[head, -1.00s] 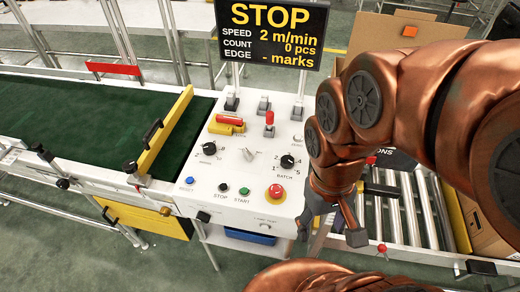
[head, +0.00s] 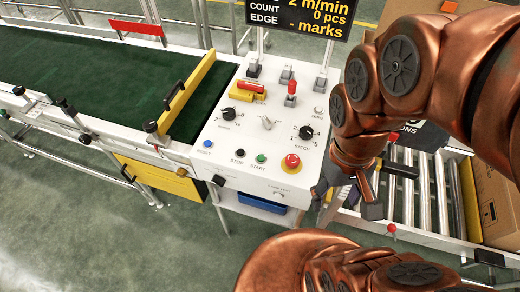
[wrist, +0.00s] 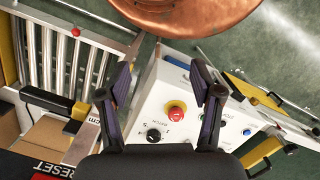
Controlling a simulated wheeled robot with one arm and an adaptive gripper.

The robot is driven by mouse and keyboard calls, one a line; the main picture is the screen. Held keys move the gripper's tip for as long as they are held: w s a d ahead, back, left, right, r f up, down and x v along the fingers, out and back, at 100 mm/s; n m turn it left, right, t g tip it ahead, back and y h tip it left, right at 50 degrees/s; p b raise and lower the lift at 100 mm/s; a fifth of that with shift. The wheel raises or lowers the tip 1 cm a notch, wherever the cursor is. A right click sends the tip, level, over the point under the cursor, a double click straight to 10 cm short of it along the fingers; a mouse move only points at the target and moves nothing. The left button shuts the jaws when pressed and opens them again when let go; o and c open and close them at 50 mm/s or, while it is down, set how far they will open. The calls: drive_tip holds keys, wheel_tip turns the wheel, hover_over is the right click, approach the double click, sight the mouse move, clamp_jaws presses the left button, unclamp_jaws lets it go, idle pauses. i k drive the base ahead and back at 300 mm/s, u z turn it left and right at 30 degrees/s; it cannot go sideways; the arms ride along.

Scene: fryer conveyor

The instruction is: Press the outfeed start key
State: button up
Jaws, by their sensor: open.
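The white control panel (head: 225,143) stands in the middle of the head view. On its front row are a blue reset key (head: 207,144), a black stop key (head: 238,153), the green start key (head: 261,158) and a red emergency button (head: 291,162) on a yellow base. My gripper (head: 346,203) is open and empty, to the right of the panel's front corner and apart from the keys.
A green belt (head: 80,85) runs left of the panel, with a yellow bar (head: 187,97) across it. A roller conveyor (head: 420,190) and a cardboard box (head: 497,170) are at the right. A display (head: 300,15) stands behind the panel. Levers and knobs rise from the panel top.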

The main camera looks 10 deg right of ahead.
sight(261, 158)
drive_tip(key=u, duration=0.55)
drive_tip(key=k, duration=1.3)
drive_tip(key=u, duration=0.45)
drive_tip(key=i, duration=0.9)
drive_tip(key=u, duration=0.1)
